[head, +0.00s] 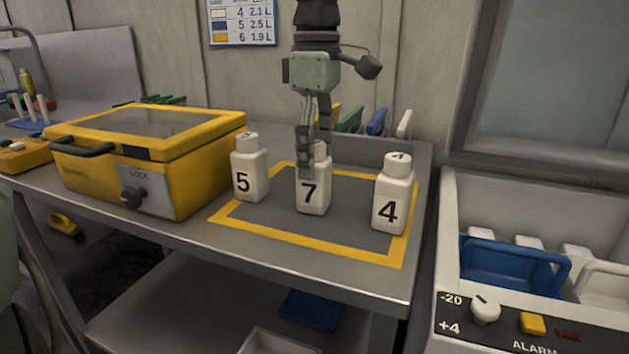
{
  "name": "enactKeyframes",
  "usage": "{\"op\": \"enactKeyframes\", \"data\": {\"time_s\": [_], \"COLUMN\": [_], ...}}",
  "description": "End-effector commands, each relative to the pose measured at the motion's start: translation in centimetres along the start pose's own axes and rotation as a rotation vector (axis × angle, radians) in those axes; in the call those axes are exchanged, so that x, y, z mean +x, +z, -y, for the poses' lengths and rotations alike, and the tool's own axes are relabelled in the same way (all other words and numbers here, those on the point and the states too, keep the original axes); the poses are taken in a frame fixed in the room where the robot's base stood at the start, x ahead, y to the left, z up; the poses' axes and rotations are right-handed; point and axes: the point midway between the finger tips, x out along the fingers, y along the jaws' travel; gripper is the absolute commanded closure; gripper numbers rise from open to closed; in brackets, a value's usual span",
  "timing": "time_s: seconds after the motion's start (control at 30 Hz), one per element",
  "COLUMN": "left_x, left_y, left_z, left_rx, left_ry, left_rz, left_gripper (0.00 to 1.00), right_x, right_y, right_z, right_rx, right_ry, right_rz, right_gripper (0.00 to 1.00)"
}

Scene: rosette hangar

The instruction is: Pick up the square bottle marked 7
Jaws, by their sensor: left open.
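The square white bottle marked 7 (313,196) stands upright in the middle of a grey mat with a yellow border (300,241). My left gripper (308,165) points down at the bottle's top and partly hides its cap and upper body. Its fingers are open; I cannot tell whether they touch the bottle. A white bottle marked 5 (249,171) stands to the left, and a white bottle marked 4 (392,200) stands to the right, nearer the front. My right gripper is not in view.
A yellow box with a lock knob (190,171) stands left on the bench. Coloured clips (376,122) line the back. A cooler with a blue basket (508,272) is at the right. Bare mat lies between the bottles.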

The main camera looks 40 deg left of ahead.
Motion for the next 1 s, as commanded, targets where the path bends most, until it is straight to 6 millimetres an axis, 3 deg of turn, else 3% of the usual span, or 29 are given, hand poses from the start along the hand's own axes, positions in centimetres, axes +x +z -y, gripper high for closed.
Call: {"op": "enactKeyframes", "data": {"time_s": [0.3, 0.63, 1.0], "left_x": [4.4, 5.2, 5.1], "left_y": [-0.3, -0.3, -0.3], "left_z": [-0.5, -0.5, -0.5], "left_rx": [-0.001, -0.002, -0.002], "left_ry": [-0.001, 0.002, 0.002], "left_rz": [0.001, 0.001, 0.001], "left_gripper": [0.33, 0.33, 0.79], "right_x": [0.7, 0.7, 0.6], "right_y": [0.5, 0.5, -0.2], "right_z": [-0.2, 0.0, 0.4], "right_rx": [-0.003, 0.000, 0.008], "right_ry": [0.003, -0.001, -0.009], "right_rz": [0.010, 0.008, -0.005], "right_gripper": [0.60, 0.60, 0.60]}}
